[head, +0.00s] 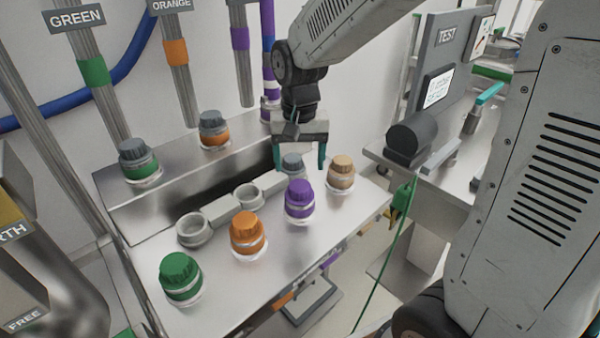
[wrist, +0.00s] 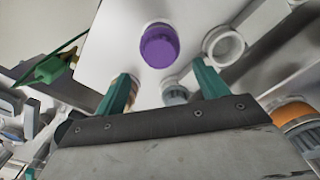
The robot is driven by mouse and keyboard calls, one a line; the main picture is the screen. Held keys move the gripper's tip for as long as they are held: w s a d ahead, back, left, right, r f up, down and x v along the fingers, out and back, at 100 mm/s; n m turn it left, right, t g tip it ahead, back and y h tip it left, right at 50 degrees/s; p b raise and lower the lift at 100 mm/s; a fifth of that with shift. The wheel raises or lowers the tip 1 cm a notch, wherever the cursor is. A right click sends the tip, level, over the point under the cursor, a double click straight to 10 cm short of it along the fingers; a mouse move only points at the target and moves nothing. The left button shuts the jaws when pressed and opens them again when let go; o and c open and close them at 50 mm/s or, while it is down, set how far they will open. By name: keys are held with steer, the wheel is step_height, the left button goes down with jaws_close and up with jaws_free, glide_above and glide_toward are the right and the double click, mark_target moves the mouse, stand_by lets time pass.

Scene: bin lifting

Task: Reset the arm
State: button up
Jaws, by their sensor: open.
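My gripper (head: 300,160) hangs from my arm over the back of the metal bench, with its teal fingers spread apart and empty. In the wrist view, my gripper (wrist: 165,88) also shows open. A tan jar (head: 341,173) stands to the right of the gripper.
An orange jar (head: 247,233) and a green jar (head: 180,277) stand along the bench front (head: 228,292). Empty ring holders (head: 193,230) lie behind them. Two grey-capped jars, green-banded (head: 139,162) and orange-banded (head: 214,130), stand on the raised shelf. A test station (head: 440,85) is at right.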

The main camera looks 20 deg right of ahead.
steer(key=shift+r, duration=0.55)
steer(key=s+d+r+n, duration=0.1)
steer(key=s+r+n, duration=0.1)
steer(key=s, duration=0.9)
steer(key=s+d+r+n+t, duration=0.1)
steer(key=s+r, duration=0.4)
steer(key=s, duration=0.6)
steer(key=shift+d+n, duration=0.6)
